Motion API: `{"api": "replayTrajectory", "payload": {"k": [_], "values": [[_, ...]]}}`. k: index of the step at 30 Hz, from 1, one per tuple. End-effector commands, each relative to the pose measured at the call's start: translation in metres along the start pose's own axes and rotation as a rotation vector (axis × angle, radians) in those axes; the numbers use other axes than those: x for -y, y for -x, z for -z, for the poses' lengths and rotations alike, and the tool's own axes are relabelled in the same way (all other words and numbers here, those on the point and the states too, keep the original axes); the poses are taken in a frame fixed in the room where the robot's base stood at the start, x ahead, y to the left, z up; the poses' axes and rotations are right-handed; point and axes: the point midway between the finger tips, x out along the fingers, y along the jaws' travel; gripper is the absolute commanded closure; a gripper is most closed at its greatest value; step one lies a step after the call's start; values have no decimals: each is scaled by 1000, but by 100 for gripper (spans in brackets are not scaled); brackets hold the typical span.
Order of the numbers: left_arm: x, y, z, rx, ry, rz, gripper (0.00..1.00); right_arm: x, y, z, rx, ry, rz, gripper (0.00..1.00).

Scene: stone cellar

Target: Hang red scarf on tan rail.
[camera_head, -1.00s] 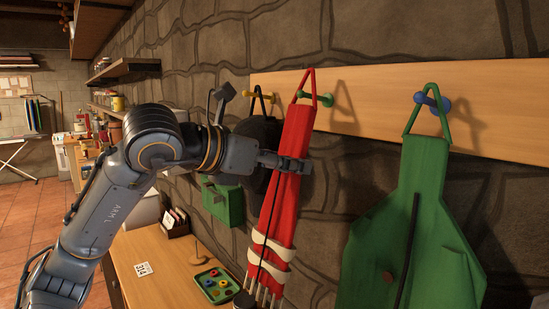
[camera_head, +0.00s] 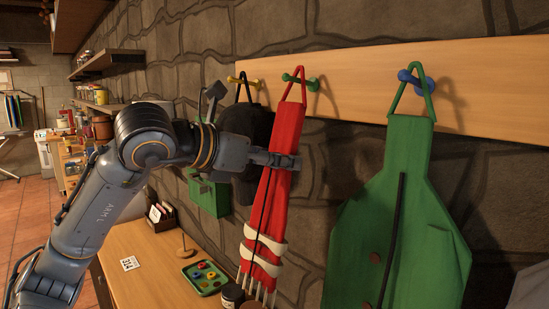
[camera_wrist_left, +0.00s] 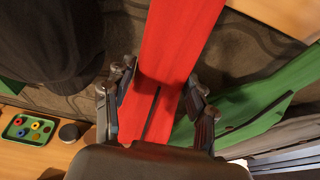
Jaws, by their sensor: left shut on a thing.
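The red scarf (camera_head: 275,180) hangs upright in front of the stone wall, with white bands and a fringe at its lower end. My left gripper (camera_head: 285,162) is shut on its upper part; it also shows in the left wrist view (camera_wrist_left: 158,98), with fingers on both sides of the scarf (camera_wrist_left: 180,40). The scarf's red loop (camera_head: 303,72) is at the green peg (camera_head: 288,78) on the tan rail (camera_head: 350,90). The peg's ball end shows left of the loop, and the loop's top is slightly above the peg. My right gripper is not in view.
A green apron (camera_head: 410,200) hangs from the blue peg (camera_head: 405,76) on the right. A dark hat-like thing (camera_head: 245,125) hangs from the yellow peg (camera_head: 232,80) close on the left. Below is a wooden table (camera_head: 150,285) with a green tray (camera_head: 205,288).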

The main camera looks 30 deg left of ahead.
Motion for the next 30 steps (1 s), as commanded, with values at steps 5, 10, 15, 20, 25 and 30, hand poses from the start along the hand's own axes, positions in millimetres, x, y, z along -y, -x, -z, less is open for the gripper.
{"api": "replayTrajectory", "payload": {"k": [5,10,15,20,25,30], "values": [[0,0,0,1,0,0,40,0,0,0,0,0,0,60],[0,0,0,1,0,0,17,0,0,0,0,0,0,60],[0,0,0,1,0,0,17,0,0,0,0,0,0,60],[0,3,0,0,0,-1,17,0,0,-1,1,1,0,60],[-1,25,0,1,-2,-5,17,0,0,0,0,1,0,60],[-2,63,0,2,-1,-6,17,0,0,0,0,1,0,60]]}}
